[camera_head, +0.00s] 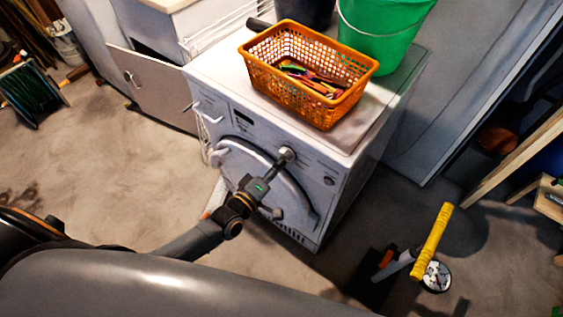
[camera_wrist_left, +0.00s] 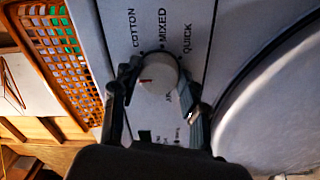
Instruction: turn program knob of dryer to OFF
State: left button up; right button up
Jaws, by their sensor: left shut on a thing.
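The white dryer (camera_head: 225,130) stands in the middle of the head view, its front facing my left arm. Its round, pale program knob (camera_head: 287,152) is on the front panel, above the round door. My left gripper (camera_head: 282,160) is at the panel, shut on the knob. In the left wrist view the knob (camera_wrist_left: 160,68) sits between the two fingers of the gripper (camera_wrist_left: 158,82), and a short red mark shows on its face. The labels COTTON, MIXED and QUICK are readable around it. The labels below are partly hidden by the gripper. My right gripper is not in view.
An orange basket (camera_head: 300,90) of colorful small items, a green bucket (camera_head: 385,25) and a dark bucket (camera_head: 305,10) stand on the dryer top. A yellow-handled tool (camera_head: 432,240) stands right of the dryer. The floor (camera_head: 120,170) at left is mostly clear.

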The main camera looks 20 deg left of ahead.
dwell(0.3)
pick_arm(q)
jog(key=o, duration=1.1)
jog(key=shift+o, duration=0.2)
jog(key=shift+s, duration=0.1)
jog(key=v, duration=1.1)
jog(key=shift+s+a, duration=0.15)
jog(key=shift+s, duration=0.25)
jog(key=s+a+f+m+g+y, duration=0.2)
jog(key=s+a+f+m+g, duration=0.15)
jog(key=f, duration=0.85)
jog(key=s+a+f+m+g+y, duration=0.2)
jog(key=s+f+m+g, duration=0.15)
jog(key=f, duration=0.85)
jog(key=s+f+m+g+y, duration=0.1)
jog(key=s+f+m+g, duration=0.2)
jog(key=s+f, duration=0.5)
jog(key=s+f+m+g+y, duration=0.1)
jog(key=s+f+g, duration=0.5)
jog(key=s, duration=1)
jog(key=shift+d+f+m, duration=0.45)
jog(key=shift+f+m, duration=0.4)
jog(key=shift+m, duration=0.05)
